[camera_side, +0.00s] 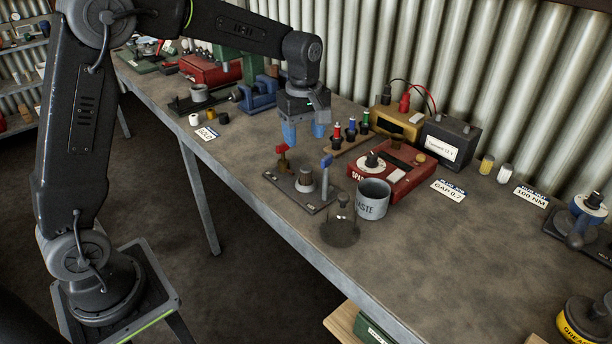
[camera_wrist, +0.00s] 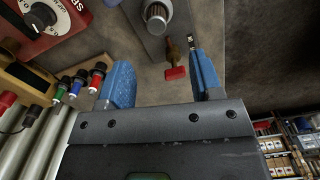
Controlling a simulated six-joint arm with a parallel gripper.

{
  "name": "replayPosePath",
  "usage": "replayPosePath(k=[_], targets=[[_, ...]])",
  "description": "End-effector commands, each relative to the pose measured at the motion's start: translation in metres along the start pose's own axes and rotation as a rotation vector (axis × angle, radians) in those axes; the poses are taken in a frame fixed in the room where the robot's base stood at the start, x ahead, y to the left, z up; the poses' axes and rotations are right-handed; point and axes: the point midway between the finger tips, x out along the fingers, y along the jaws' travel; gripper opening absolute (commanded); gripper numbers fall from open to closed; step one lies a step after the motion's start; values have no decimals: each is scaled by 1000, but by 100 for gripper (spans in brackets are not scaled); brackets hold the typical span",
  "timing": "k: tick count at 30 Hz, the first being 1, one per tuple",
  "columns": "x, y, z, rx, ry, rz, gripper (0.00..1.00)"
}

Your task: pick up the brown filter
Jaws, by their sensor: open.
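My gripper (camera_side: 305,135) is open, its blue fingers apart and nothing between them. It hangs above the bench, just behind a dark plate (camera_side: 277,179) with a grey knurled post and a brass valve with a red handle (camera_side: 282,151). In the wrist view my gripper (camera_wrist: 163,82) is open, with the red handle (camera_wrist: 175,73) showing between the fingers. A small dark brown cylinder (camera_side: 222,117) stands at the bench's left side, beside a yellow one (camera_side: 211,113) and a white one (camera_side: 195,120). It looks like the brown filter, but it is too small to be sure. My gripper is well to its right.
A red box (camera_side: 402,183), a grey waste cup (camera_side: 373,199) and a clear glass vessel (camera_side: 341,228) stand right of the plate. A blue vise (camera_side: 259,94) stands at the left. The front bench edge is partly clear.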

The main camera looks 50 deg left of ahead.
Motion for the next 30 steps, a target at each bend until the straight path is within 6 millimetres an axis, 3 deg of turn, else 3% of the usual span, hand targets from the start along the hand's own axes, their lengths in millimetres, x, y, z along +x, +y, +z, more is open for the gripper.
replayPosePath(k=[4, 14, 21, 30], targets=[[29, -1, 0, 1, -1, -4, 59], [56, 1, 0, 3, 0, -1, 59], [90, 4, 1, 2, -1, -2, 59], [98, 5, 1, 3, 0, 1, 59]])
